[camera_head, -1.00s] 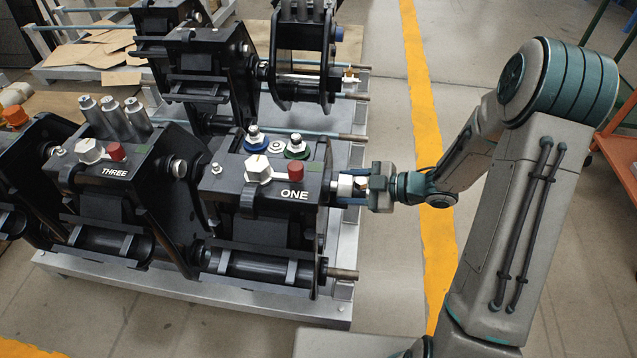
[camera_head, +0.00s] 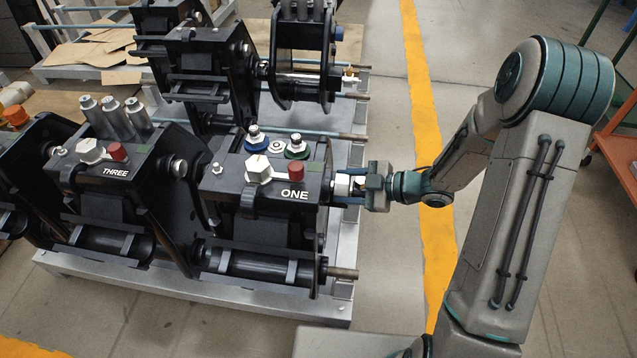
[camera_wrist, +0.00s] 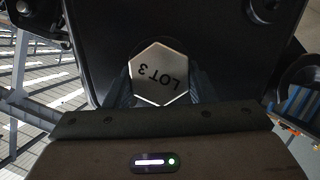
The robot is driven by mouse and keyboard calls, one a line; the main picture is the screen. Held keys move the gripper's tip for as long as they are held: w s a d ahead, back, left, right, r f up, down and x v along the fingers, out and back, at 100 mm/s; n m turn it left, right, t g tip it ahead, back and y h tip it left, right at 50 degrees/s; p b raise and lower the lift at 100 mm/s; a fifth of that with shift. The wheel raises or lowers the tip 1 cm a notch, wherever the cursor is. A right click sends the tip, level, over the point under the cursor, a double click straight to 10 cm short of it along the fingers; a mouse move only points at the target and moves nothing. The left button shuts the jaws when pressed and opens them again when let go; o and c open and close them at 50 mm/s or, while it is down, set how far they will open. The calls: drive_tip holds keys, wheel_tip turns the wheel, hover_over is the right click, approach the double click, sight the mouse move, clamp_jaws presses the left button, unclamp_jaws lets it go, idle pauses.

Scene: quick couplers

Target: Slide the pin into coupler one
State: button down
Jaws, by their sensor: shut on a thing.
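Coupler one (camera_head: 262,180) is a black block marked ONE, with a white knob and a red button on top. The pin (camera_head: 342,186) shows as a short pale metal piece at the right side of coupler one. In the wrist view the pin's hexagonal head (camera_wrist: 160,75) is marked LOT 3 and faces the camera. My gripper (camera_head: 353,187) is shut on the pin's head, with a finger on each side, close to the coupler's right side plate. The pin's far end and the hole are hidden, so I cannot tell its exact depth.
More black couplers (camera_head: 205,70) stand behind on the grey metal pallet (camera_head: 338,240). A rod end (camera_head: 342,272) sticks out low at coupler one's right side.

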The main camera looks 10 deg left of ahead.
drive_tip(key=shift+a+r, duration=0.1)
drive_tip(key=shift+a, duration=0.25)
drive_tip(key=c, duration=0.5)
unclamp_jaws()
drive_tip(key=p+v, duration=0.3)
drive_tip(key=v, duration=1.1)
